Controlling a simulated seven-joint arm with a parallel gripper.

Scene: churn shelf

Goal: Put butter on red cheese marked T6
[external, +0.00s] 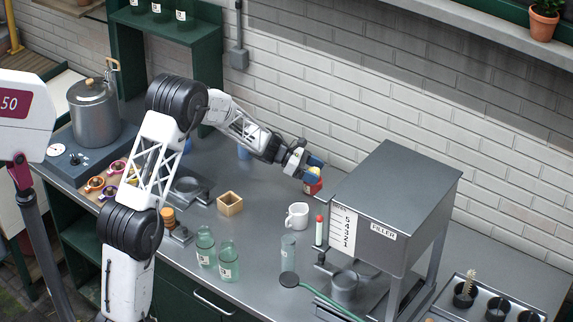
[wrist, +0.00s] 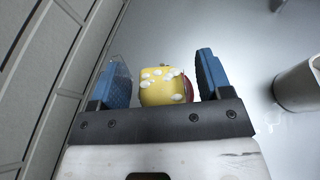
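A yellow block with white spots, which looks like the butter (wrist: 163,86), is between the blue fingers of my gripper (wrist: 163,80) in the wrist view. Narrow gaps show on both sides of it, so the fingers look open around it. A red piece, apparently the red cheese (wrist: 188,88), shows behind its right edge. In the external view, my gripper (external: 314,168) is low at the back of the counter. The red cheese (external: 312,187) is right below it, with a bit of yellow butter (external: 314,175) above the red. The T6 mark is not readable, and the contact between them is hidden.
The white brick wall (external: 290,120) is close behind my gripper. The grey filler machine (external: 392,205) stands to the right. A white mug (external: 297,216) and a small wooden box (external: 230,204) stand in front. Green glass jars (external: 228,262) are near the front edge.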

